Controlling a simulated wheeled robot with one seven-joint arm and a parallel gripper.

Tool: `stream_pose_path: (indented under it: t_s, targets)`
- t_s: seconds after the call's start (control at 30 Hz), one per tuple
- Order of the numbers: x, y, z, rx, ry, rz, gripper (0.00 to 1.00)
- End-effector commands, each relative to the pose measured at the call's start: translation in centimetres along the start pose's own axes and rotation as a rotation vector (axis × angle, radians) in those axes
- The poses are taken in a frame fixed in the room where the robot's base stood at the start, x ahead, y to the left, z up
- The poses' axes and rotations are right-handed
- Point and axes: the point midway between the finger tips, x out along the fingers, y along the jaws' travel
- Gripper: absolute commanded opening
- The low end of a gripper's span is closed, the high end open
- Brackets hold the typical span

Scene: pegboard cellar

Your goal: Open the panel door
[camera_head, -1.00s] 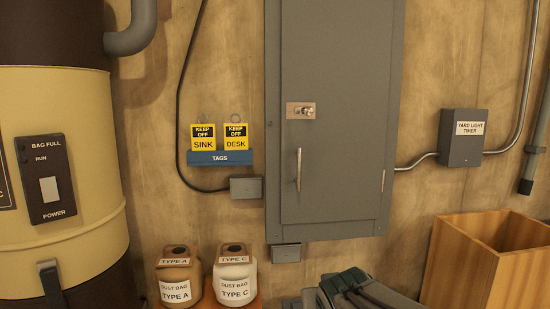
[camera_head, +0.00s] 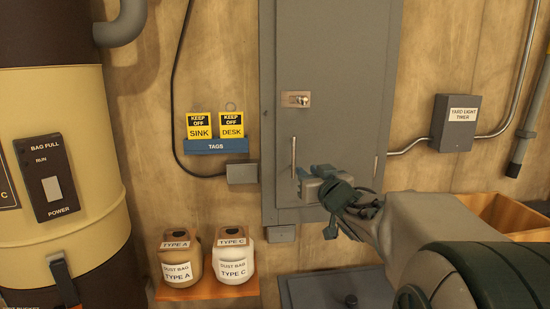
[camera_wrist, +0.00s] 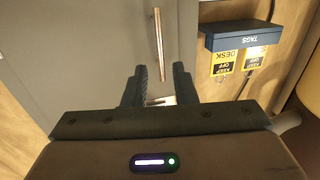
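The grey panel door (camera_head: 340,100) is closed in its wall cabinet, with hinges on the right side. A slim vertical metal handle (camera_head: 293,165) is low on its left side. A small latch plate (camera_head: 296,99) sits above it. My gripper (camera_head: 312,172) is just right of the handle in the head view, in front of the door's lower part. In the wrist view my gripper (camera_wrist: 161,88) has its two dark fingers apart with nothing held. The handle (camera_wrist: 158,45) shows beyond the fingertips. Part of the latch plate (camera_wrist: 160,101) shows between the fingers.
A blue tag shelf (camera_head: 215,146) with two yellow tags is left of the cabinet. Two dust bag jugs (camera_head: 180,258) stand on an orange shelf below. A yard light timer box (camera_head: 455,122) is at right, with a wooden bin (camera_head: 515,217) below it.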

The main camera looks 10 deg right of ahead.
Motion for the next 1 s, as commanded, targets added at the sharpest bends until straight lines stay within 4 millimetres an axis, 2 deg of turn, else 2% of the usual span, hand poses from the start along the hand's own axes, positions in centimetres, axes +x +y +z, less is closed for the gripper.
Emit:
stream_pose_path:
  t_s: [0.3,0.5,0.7,1.0]
  targets:
    - [5.8,0.0,-0.1,0.003,-0.002,-0.001,0.25]
    - [8.7,0.0,-0.1,0.002,-0.002,0.000,0.25]
    - [10.2,0.0,-0.1,0.002,-0.002,0.001,0.25]
    - [10.4,0.0,0.0,0.001,-0.001,0.001,0.25]
